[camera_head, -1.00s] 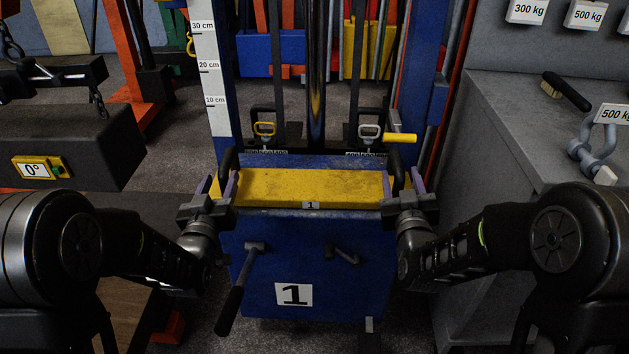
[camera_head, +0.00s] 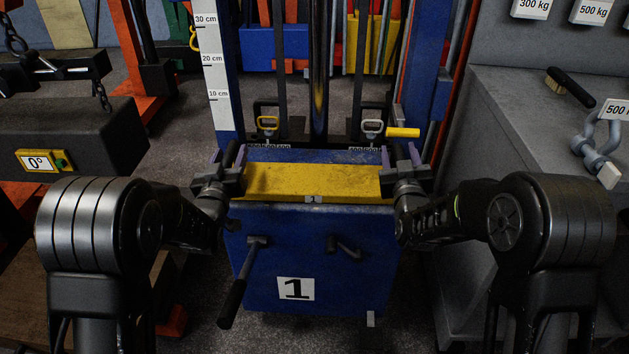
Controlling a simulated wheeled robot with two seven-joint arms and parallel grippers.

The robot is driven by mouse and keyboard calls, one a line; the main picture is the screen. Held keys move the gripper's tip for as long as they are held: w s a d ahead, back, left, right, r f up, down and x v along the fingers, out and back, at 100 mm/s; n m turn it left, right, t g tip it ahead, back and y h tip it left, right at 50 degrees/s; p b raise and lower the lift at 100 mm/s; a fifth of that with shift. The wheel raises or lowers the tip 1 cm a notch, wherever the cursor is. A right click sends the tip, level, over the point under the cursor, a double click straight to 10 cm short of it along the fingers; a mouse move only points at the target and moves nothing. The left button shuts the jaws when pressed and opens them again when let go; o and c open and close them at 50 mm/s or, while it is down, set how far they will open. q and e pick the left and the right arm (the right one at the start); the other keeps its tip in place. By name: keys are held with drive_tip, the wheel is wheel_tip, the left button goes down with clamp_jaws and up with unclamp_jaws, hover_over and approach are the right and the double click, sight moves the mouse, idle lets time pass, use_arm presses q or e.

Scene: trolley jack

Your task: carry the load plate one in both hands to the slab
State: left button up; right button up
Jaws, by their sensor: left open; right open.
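The load plate one (camera_head: 315,182) is a long yellow bar with a small "1" label on its front edge. It lies across the top of the blue jack body (camera_head: 330,245), which carries a larger "1". My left gripper (camera_head: 228,161) is open at the plate's left end, and my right gripper (camera_head: 400,161) is open at its right end. Their purple-grey fingers stand beside the dark handles at the plate's ends; contact cannot be told. I cannot tell which surface is the slab.
A dark block (camera_head: 80,135) with a "0°" display stands at the left. A grey bench (camera_head: 520,120) with a shackle (camera_head: 597,150) and brush (camera_head: 570,88) is at the right. A ruler post (camera_head: 213,75) and lever handles (camera_head: 240,285) are close to the jack.

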use_arm(q)
drive_tip(key=shift+c, duration=0.6)
use_arm(e)
drive_tip(key=shift+c, duration=0.6)
use_arm(q)
clamp_jaws()
use_arm(e)
clamp_jaws()
use_arm(q)
drive_tip(key=shift+w+r, duration=0.15)
drive_tip(key=shift+r, duration=0.25)
use_arm(e)
drive_tip(key=shift+w+r, duration=0.15)
drive_tip(key=shift+r, duration=0.3)
